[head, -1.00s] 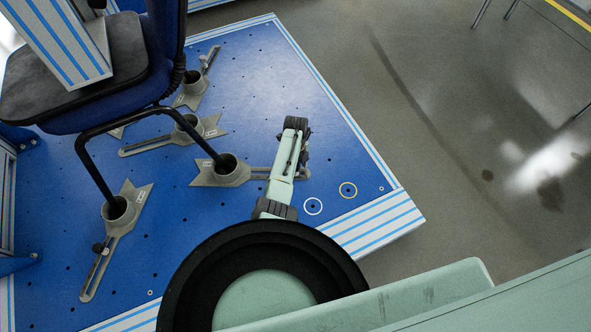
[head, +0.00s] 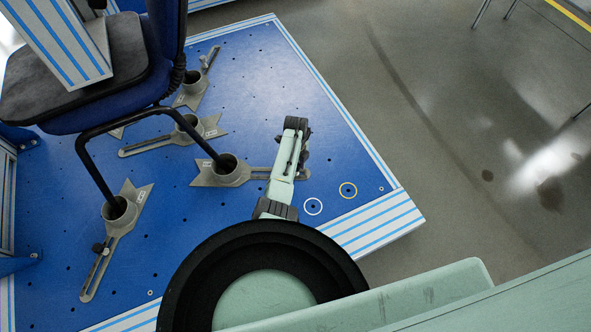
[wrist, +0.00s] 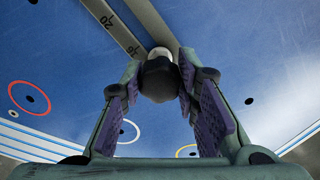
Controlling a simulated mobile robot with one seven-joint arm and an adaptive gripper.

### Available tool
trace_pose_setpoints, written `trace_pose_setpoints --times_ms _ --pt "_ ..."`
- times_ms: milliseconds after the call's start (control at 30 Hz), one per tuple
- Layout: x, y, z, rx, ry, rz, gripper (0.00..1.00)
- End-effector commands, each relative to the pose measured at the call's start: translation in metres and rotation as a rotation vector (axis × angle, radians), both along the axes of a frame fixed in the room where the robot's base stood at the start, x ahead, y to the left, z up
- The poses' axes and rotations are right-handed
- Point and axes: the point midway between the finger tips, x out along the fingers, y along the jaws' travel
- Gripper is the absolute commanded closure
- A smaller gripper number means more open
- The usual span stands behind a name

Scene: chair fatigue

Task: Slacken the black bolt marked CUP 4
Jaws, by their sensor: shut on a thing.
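A black bolt (wrist: 158,82) with a rounded head stands at the slotted grey bar, between the two purple-padded fingers of my gripper (wrist: 160,72) in the wrist view. The fingers are shut on the bolt head. In the head view, my gripper (head: 302,157) is over the right end of the slotted bar of the front-right grey cup (head: 229,171). The chair's black leg stands in that cup. The bolt is hidden by my arm in the head view. The cup labels are too small to read there.
Other cups (head: 119,211) hold further legs of the chair (head: 75,75).

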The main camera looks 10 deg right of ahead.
Motion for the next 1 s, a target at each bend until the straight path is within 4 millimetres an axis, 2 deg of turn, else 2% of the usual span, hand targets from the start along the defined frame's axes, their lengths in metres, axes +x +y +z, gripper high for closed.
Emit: trace_pose_setpoints --times_ms 133,300,533,700,900,933,1000 --pt "-0.0001 -0.0003 0.0001 -0.001 -0.001 0.013 0.8" --pt "0.0 -0.0001 0.0002 -0.001 -0.001 0.118 0.8" --pt "0.0001 0.0001 0.0001 0.0 0.0 0.126 0.8" --pt "0.0 -0.0003 0.0002 0.0 -0.001 0.232 0.8" --pt "0.0001 -0.0001 0.0001 0.0 -0.001 0.239 0.8" --pt "0.0001 -0.0001 0.0001 0.0 -0.001 0.239 0.7" --pt "0.0 0.0 0.0 0.0 -0.001 0.239 0.65"
